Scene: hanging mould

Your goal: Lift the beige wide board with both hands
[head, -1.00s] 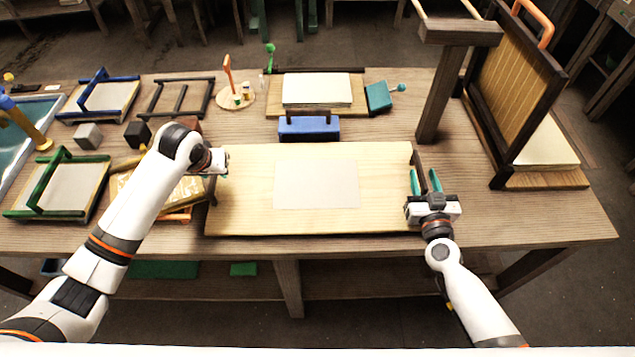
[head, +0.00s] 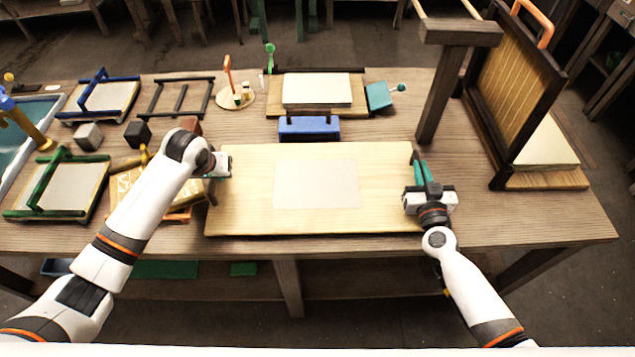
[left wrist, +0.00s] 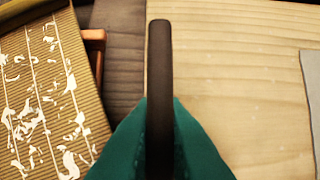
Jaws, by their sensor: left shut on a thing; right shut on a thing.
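The beige wide board (head: 385,215) lies flat at the front middle of the table, with a pale sheet (head: 316,184) on it. A dark bar handle runs along each short end. My left gripper (head: 220,172) is at the left end; in the left wrist view its teal fingers (left wrist: 158,140) are shut on the dark left handle (left wrist: 159,60). My right gripper (head: 424,172) is at the right end, its teal fingers closed together on the right handle (head: 416,158), which they partly hide. The board appears to rest on the table.
A blue block with a handle (head: 309,128) stands just behind the board. A dark post (head: 440,95) and an upright framed screen (head: 515,85) stand at the right. A ribbed mould with white scraps (left wrist: 45,95) lies close on the left.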

